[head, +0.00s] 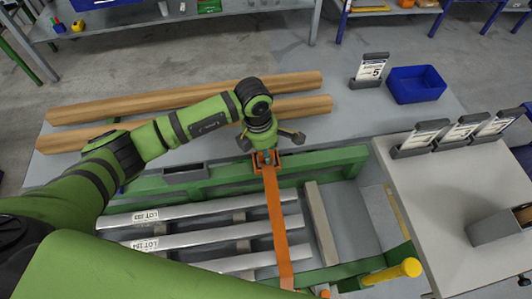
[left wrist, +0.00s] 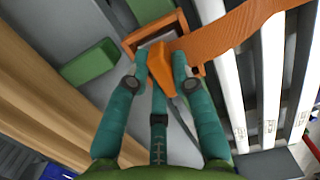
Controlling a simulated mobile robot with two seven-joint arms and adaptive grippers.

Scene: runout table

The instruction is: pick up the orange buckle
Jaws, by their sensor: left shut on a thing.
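The orange buckle (head: 264,160) sits at the top end of a long orange strap (head: 276,220) by the green frame rail. My left gripper (head: 266,152) comes down onto it from above in the head view. The gripper hides part of the buckle in the head view. My right gripper is not in view.
Wooden beams (head: 185,100) lie behind the green rail (head: 325,160). A blue bin (head: 417,84) and card holders stand to the right. A yellow-capped post (head: 410,267) rises at the lower right.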

